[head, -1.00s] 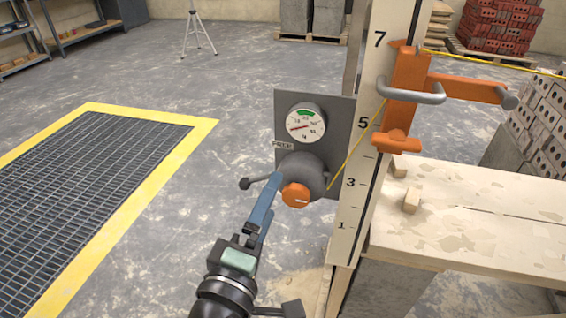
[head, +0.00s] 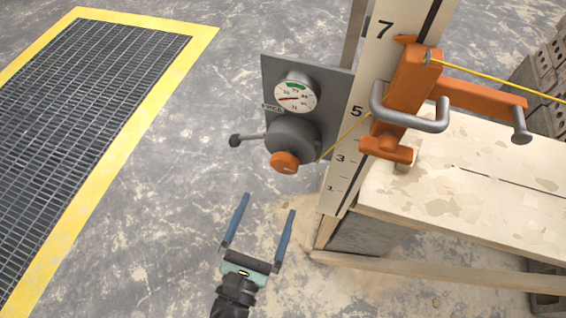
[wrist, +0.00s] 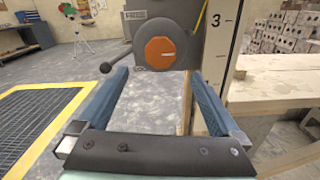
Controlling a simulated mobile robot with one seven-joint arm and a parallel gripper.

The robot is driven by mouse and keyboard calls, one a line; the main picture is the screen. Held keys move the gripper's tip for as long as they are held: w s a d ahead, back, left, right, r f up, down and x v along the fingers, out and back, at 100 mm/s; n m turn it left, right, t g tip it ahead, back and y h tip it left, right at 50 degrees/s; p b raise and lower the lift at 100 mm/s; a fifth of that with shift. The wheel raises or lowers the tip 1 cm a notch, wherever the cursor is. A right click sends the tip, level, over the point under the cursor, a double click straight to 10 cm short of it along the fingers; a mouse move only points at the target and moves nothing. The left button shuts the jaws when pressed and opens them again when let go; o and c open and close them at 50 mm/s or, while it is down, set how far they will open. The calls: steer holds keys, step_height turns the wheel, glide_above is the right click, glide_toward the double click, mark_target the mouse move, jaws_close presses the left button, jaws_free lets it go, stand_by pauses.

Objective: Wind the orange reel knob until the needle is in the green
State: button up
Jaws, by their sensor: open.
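The orange reel knob (head: 285,162) sits on the front of a dark grey reel housing (head: 296,137), below a round white gauge (head: 295,92). The gauge has a green band at its top and a red needle that lies left of the band, outside it. In the wrist view the knob (wrist: 160,50) is ahead of the fingers, and the gauge is out of frame. My gripper (head: 266,203) is open and empty, with its two blue fingers apart. It is below the knob in the head view and does not touch it.
A lever with a ball end (head: 235,141) sticks out left of the reel. A yellow line runs from the reel to an orange clamp (head: 405,90) on the numbered post (head: 388,50). A workbench (head: 470,180) stands right. Bare floor and a yellow-edged grate (head: 150,20) lie left.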

mark_target(283, 168)
steer(key=x, duration=0.9)
steer(key=shift+w+d, duration=0.1)
steer(key=shift+w, duration=0.25)
steer(key=shift+c, duration=0.3)
steer(key=c, duration=1.3)
steer(key=shift+o, duration=0.2)
steer(key=shift+f, duration=0.1)
steer(key=shift+m, duration=0.3)
steer(key=m+b, duration=0.3)
steer(key=m, duration=0.1)
steer(key=shift+f+b, duration=0.15)
steer(key=shift+b, duration=0.2)
steer(key=m+b, duration=0.4)
steer(key=m, duration=0.2)
steer(key=shift+m+b, duration=0.35)
steer(key=shift+m, duration=0.05)
steer(key=m+b, duration=0.4)
steer(key=m, duration=0.2)
steer(key=shift+b, duration=0.35)
steer(key=shift+r+m+b, duration=0.2)
steer(key=shift+m+b, duration=1.2)
steer(key=shift+m, duration=0.7)
